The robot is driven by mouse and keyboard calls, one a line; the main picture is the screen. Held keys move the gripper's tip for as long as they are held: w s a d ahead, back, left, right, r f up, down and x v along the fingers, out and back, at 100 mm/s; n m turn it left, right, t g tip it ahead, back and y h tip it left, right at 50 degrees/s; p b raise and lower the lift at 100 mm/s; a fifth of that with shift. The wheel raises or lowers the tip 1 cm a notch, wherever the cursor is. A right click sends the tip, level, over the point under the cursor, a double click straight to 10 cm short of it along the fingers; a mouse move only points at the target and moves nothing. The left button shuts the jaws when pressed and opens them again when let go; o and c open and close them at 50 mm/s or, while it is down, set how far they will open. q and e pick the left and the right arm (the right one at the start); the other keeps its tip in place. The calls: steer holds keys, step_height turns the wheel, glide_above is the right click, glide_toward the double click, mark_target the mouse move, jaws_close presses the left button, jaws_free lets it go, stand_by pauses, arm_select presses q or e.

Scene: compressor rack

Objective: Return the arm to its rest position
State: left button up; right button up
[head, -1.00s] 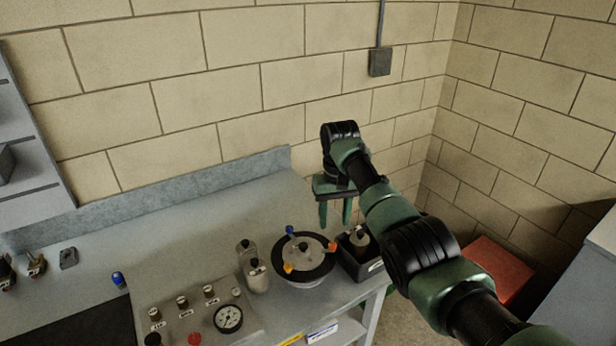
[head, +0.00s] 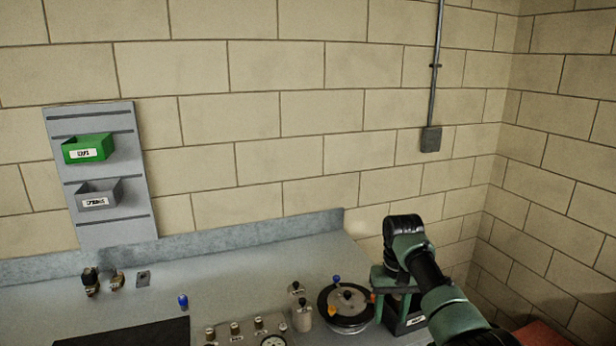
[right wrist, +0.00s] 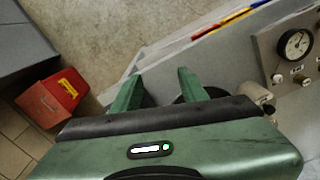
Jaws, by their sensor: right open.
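My right arm comes in from the lower right in the head view. My right gripper (head: 391,312) points down, open, its fingers in front of or over the black bin (head: 412,324) at the bench's right end; the exact gap cannot be told. In the right wrist view its two green fingers (right wrist: 158,86) stand apart with nothing held between them. A dark round part lies behind one finger, mostly hidden. My left gripper is not in view.
On the bench (head: 250,282) are a round black fixture (head: 345,322) with coloured knobs, small bottles (head: 301,316) and a gauge panel (head: 240,330). A wall rack (head: 102,215) holds green and grey bins. A red box (right wrist: 52,97) stands on the floor.

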steer(key=s+d+f+b, duration=0.1)
steer(key=s+f, duration=0.6)
steer(key=f, duration=0.7)
steer(key=s+d+f+b, duration=0.1)
steer(key=s+f, duration=0.5)
steer(key=f, duration=0.8)
steer(key=s+d+f+b, duration=0.1)
steer(key=s+f, duration=0.6)
steer(key=f, duration=0.7)
steer(key=s+f+n, duration=0.1)
steer(key=s+f, duration=0.6)
steer(key=s, duration=0.4)
steer(key=s+f+n, duration=0.1)
steer(key=s+f, duration=0.6)
steer(key=s, duration=0.3)
arm_select(q)
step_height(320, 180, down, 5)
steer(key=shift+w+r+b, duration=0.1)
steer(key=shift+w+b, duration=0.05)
steer(key=shift+b, duration=0.75)
arm_select(e)
steer(key=s+f, duration=0.1)
steer(key=s, duration=0.8)
steer(key=s+f+t, duration=0.1)
steer(key=s+f, duration=0.1)
steer(key=s, duration=0.7)
steer(key=shift+s+d+f, duration=0.3)
steer(key=shift+s, duration=0.05)
